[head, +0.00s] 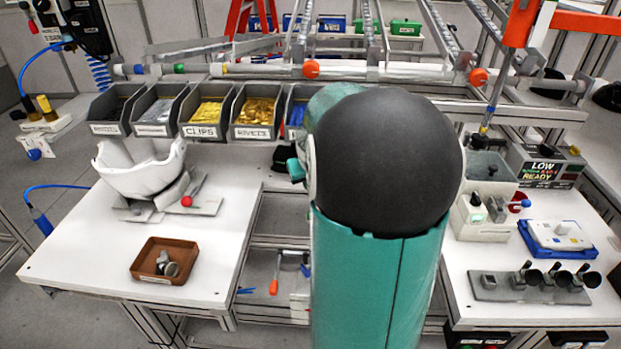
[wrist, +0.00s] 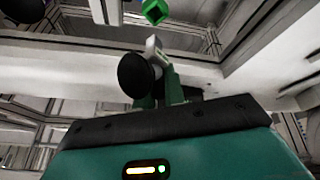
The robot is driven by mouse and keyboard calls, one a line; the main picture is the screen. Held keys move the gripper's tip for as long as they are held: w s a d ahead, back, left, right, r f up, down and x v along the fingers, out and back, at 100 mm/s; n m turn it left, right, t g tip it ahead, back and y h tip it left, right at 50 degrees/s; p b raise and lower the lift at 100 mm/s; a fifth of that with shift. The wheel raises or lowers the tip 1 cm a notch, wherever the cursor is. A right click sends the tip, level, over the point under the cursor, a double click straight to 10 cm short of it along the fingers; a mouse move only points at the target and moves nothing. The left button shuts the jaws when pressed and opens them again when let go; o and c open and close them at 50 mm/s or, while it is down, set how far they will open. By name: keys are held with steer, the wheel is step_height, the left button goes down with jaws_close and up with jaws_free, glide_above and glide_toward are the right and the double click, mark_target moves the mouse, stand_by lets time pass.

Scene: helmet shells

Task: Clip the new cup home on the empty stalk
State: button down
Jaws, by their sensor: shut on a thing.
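In the wrist view my gripper (wrist: 163,88) is shut on the new cup (wrist: 136,75), a round black cup with a pale fitting (wrist: 153,48) at its upper right. The green fingers are partly hidden behind the cup. In the head view my arm covers the middle, and the gripper and held cup cannot be made out. A grey bar (head: 508,292) on the right bench carries several black cups (head: 562,279). At its left end a short stub (head: 488,282) shows no black cup; it looks like the empty stalk. My gripper's distance from it cannot be told.
A white helmet shell (head: 140,172) rests on a stand on the left bench. A brown tray (head: 164,260) there holds small grey pieces. Grey bins (head: 201,130) line the back. A blue tray (head: 558,240) with a white box sits behind the grey bar.

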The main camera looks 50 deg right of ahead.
step_height(320, 180, down, 7)
steer(key=shift+r, duration=0.2)
stand_by(0.6)
steer(key=shift+f, duration=0.1)
stand_by(0.5)
steer(key=c, duration=1.4)
jaws_free()
steer(key=v, duration=1.3)
steer(key=shift+s+a+r, duration=0.1)
steer(key=shift+r, duration=0.25)
steer(key=shift+a, duration=0.1)
